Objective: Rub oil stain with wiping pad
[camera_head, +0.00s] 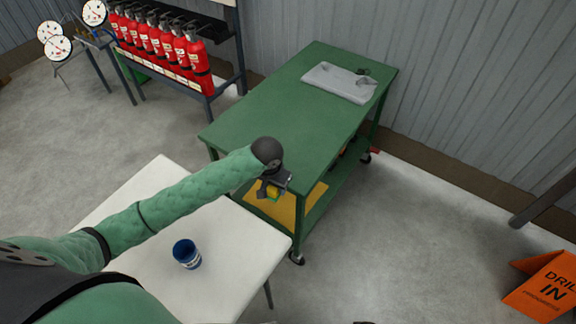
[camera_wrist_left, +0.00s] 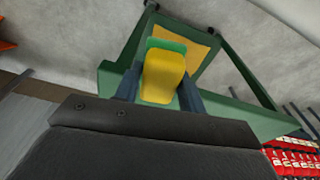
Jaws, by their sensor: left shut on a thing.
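My left gripper (camera_head: 273,192) is shut on the wiping pad (camera_head: 272,190), a small yellow block with a green layer. In the left wrist view the wiping pad (camera_wrist_left: 163,78) sits between the two dark fingers of the left gripper (camera_wrist_left: 160,92). In the head view the gripper hangs in the air by the near edge of the green cart (camera_head: 290,110). I cannot make out an oil stain for certain. My right gripper is not in view.
A grey slab (camera_head: 340,82) with a small dark item lies at the cart's far end. A yellow sheet (camera_head: 300,207) is on its lower shelf. A white table (camera_head: 235,235) holds a blue cup (camera_head: 187,254). Red extinguishers (camera_head: 160,40) stand at the back left. An orange sign (camera_head: 545,287) stands right.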

